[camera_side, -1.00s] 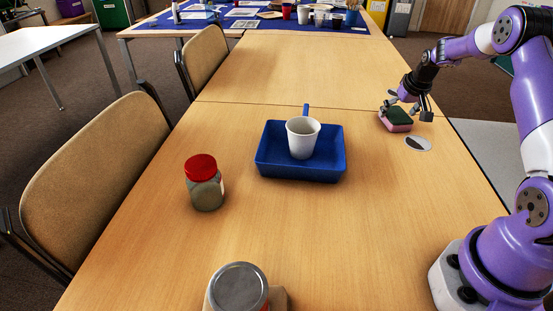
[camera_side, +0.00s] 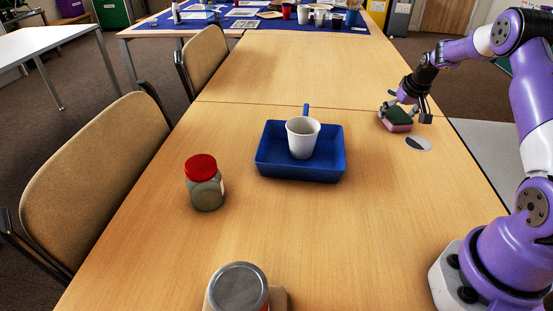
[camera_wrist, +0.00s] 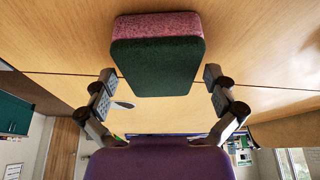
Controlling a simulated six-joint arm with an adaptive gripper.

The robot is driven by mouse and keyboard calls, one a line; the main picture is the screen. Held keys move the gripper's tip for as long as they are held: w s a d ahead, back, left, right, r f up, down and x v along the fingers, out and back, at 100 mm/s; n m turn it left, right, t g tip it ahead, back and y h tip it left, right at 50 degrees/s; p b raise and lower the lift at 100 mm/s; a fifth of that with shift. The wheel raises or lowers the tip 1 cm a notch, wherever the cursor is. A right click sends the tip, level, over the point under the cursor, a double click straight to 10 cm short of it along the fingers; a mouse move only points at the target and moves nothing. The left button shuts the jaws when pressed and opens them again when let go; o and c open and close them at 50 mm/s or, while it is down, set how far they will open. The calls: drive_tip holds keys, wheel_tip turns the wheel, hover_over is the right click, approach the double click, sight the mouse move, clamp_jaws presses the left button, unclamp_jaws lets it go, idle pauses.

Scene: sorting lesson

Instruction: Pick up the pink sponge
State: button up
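The sponge (camera_side: 396,125) has a pink layer and a dark green layer. It lies on the wooden table near its right edge in the side view. In the wrist view the sponge (camera_wrist: 158,62) is at the top centre, green face towards the camera. My gripper (camera_side: 405,114) is low over the sponge, a finger on either side. In the wrist view my gripper (camera_wrist: 160,82) is open, with gaps between both fingers and the sponge. I cannot tell how far the fingertips reach down beside it.
A blue tray (camera_side: 300,174) holding a white cup (camera_side: 303,138) is further left. A red-lidded jar (camera_side: 204,184) and a grey-lidded can (camera_side: 238,290) stand nearer the camera. The table behind is clear.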

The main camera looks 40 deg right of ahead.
drive_tip(key=c, duration=0.4)
drive_tip(key=shift+r, duration=0.1)
drive_tip(key=shift+c, duration=0.2)
